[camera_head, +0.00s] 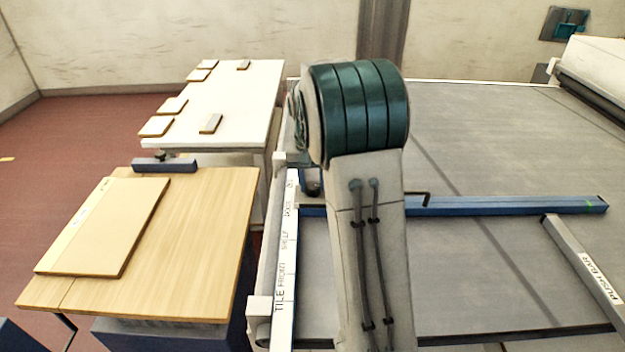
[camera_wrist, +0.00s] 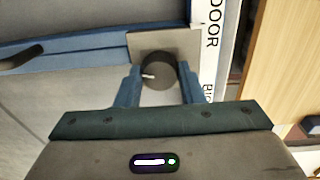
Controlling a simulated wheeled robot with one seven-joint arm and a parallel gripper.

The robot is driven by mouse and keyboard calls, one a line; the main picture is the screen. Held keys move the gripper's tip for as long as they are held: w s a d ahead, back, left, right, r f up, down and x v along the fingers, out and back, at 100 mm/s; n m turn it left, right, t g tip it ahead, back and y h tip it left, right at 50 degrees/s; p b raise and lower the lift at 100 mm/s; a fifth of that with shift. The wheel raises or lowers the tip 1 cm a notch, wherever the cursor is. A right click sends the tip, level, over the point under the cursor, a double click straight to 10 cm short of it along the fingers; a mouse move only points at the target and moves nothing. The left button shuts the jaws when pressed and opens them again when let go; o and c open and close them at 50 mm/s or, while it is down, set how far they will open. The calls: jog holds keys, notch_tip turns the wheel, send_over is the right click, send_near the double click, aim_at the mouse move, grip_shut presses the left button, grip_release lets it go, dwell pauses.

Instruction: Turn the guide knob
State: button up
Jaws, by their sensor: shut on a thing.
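The guide knob (camera_wrist: 158,72) is a dark round knob with a white mark toward its left side, in front of a grey-beige plate (camera_wrist: 165,41) in the wrist view. My gripper (camera_wrist: 160,84) has its two blue fingers on either side of the knob, shut on it. The blue guide bar (camera_wrist: 75,48) runs left from the plate. It also shows in the head view, where the blue bar (camera_head: 510,205) crosses the grey bed. In the head view my own arm hides the knob and my gripper.
A white lettered strip (camera_head: 285,270) runs along the bed's left edge. A wooden table (camera_head: 205,225) with a board (camera_head: 105,225) stands left, a white table (camera_head: 230,100) with several tiles behind it. A push bar (camera_head: 585,262) lies right on the grey bed (camera_head: 480,140).

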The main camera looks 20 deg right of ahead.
aim_at(309, 185)
jog(key=shift+r+m, duration=0.1)
jog(key=shift+m, duration=0.8)
jog(key=o, duration=1)
notch_tip(309, 185, up, 14)
jog(key=shift+w+a, duration=0.25)
jog(key=shift+a, duration=0.1)
jog(key=s+a+f+n+t, duration=0.1)
jog(key=s+a+f+n, duration=0.1)
jog(key=s, duration=0.6)
jog(key=s+a+f+n+t, duration=0.1)
jog(key=s+a+f+n, duration=0.1)
jog(key=s+a, duration=0.3)
jog(key=s+a+f+n+t, duration=0.1)
jog(key=s+a+f+n, duration=0.1)
jog(key=s, duration=1.1)
notch_tip(309, 185, down, 3)
jog(key=shift+s+a+r+y, duration=0.2)
jog(key=shift+a+y, duration=0.1)
jog(key=shift+a, duration=0.4)
